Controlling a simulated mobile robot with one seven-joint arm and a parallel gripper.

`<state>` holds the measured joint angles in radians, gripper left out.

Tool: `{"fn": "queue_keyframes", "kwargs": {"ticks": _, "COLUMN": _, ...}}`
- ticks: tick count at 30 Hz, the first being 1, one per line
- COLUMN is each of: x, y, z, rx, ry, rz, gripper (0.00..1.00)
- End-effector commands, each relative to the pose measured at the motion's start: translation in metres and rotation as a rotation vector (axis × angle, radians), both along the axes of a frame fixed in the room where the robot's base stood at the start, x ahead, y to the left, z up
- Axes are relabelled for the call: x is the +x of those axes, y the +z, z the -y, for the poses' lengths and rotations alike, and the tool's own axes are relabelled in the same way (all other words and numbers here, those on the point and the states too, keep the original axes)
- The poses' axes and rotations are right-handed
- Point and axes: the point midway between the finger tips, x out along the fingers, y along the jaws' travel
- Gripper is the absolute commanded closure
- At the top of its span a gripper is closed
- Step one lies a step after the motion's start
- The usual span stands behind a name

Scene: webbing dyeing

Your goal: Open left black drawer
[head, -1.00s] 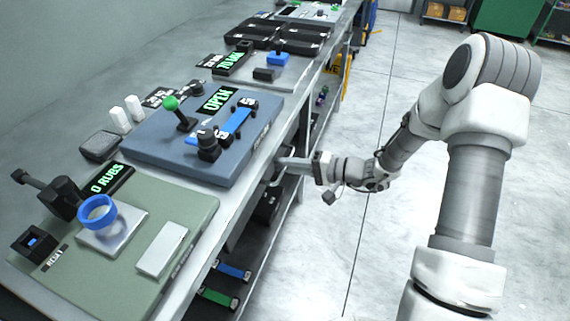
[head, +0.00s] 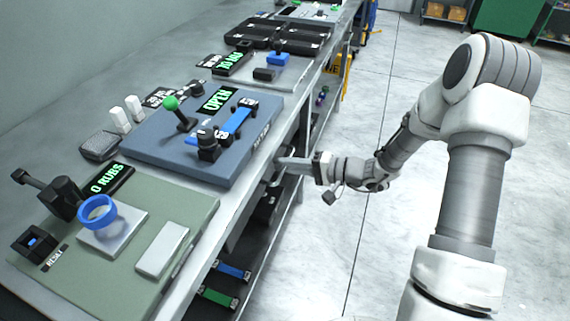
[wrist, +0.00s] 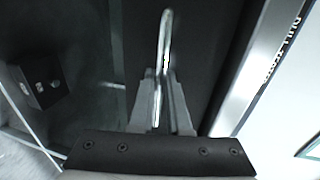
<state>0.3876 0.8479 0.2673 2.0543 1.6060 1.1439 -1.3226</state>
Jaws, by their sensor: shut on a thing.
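In the wrist view a dark black panel, which looks like the drawer front (wrist: 213,45), fills the middle. A thin pale metal handle (wrist: 165,32) stands out from it. My gripper (wrist: 163,85) is shut on this handle, with one finger on either side. In the head view my gripper (head: 284,163) is at the front side of the workbench, just below the edge of its top. The handle and most of the drawer front are hidden there by the bench edge and the gripper. I cannot tell how far the drawer is open.
The workbench top (head: 212,213) carries a blue panel (head: 150,145) reading OPEN and a green panel (head: 95,265) with a blue ring (head: 97,213). Below is a shelf with blue and green webbing rolls (head: 217,298). The floor (head: 345,240) right of the bench is clear.

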Motion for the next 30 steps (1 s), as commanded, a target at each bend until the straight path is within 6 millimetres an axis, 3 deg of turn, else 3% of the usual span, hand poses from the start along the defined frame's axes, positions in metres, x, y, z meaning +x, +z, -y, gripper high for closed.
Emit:
{"fn": "queue_keyframes", "kwargs": {"ticks": 11, "x": 0.0, "y": 0.0, "z": 0.001, "rx": 0.0, "ry": -0.001, "rz": 0.0, "gripper": 1.0}}
{"fn": "queue_keyframes", "kwargs": {"ticks": 17, "x": -0.005, "y": -0.001, "z": 0.016, "rx": -0.002, "ry": -0.004, "rz": -0.001, "gripper": 1.0}}
{"fn": "queue_keyframes", "kwargs": {"ticks": 23, "x": -0.018, "y": -0.002, "z": 0.053, "rx": -0.001, "ry": -0.006, "rz": 0.001, "gripper": 1.0}}
{"fn": "queue_keyframes", "kwargs": {"ticks": 30, "x": -0.041, "y": -0.002, "z": 0.115, "rx": -0.002, "ry": -0.007, "rz": 0.0, "gripper": 1.0}}
